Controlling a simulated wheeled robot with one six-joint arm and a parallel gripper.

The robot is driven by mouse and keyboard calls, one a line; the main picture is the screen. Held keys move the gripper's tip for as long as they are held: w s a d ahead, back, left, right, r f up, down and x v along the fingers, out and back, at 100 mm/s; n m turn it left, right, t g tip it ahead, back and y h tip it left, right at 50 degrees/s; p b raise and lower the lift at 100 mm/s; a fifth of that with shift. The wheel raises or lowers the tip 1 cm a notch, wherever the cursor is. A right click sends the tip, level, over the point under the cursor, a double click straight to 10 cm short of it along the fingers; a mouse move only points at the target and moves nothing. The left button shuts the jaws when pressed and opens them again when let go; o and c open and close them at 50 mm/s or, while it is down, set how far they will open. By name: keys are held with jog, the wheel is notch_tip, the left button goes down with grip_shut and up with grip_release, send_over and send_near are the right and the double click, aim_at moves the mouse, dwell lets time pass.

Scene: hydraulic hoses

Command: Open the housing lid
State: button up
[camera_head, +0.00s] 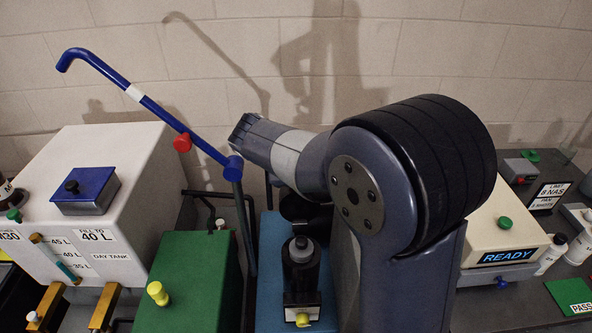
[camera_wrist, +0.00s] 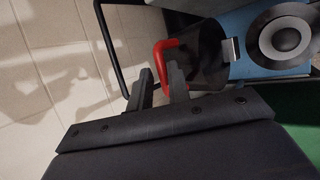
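In the camera_wrist view a dark round housing (camera_wrist: 205,62) stands beside a blue surface, with a red handle (camera_wrist: 166,46) at its side. I take its dark top to be the lid, but no seam shows clearly. My gripper (camera_wrist: 160,74) reaches to the red handle, with one finger on each side of it. The fingers are apart, with the handle between their tips; whether they press on it I cannot tell. In the camera_head view my arm hides the gripper and most of the housing; a dark part (camera_head: 300,208) shows below the arm.
A blue lever (camera_head: 140,97) with a red knob (camera_head: 182,142) rises left of my arm. A white day tank (camera_head: 120,150) with a blue cap (camera_head: 86,190) stands left, near a green box (camera_head: 190,285). A black fitting (camera_head: 302,278) stands in front. A cream READY box (camera_head: 495,240) is right.

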jog(key=o, duration=0.3)
jog(key=shift+o, duration=0.2)
jog(key=b+v, duration=0.2)
jog(key=v, duration=0.9)
jog(key=shift+f, duration=0.15)
jog(key=p+x, duration=0.2)
jog(key=x, duration=0.9)
jog(key=shift+s, duration=0.1)
jog(key=shift+s+b, duration=0.3)
jog(key=shift+w, duration=0.1)
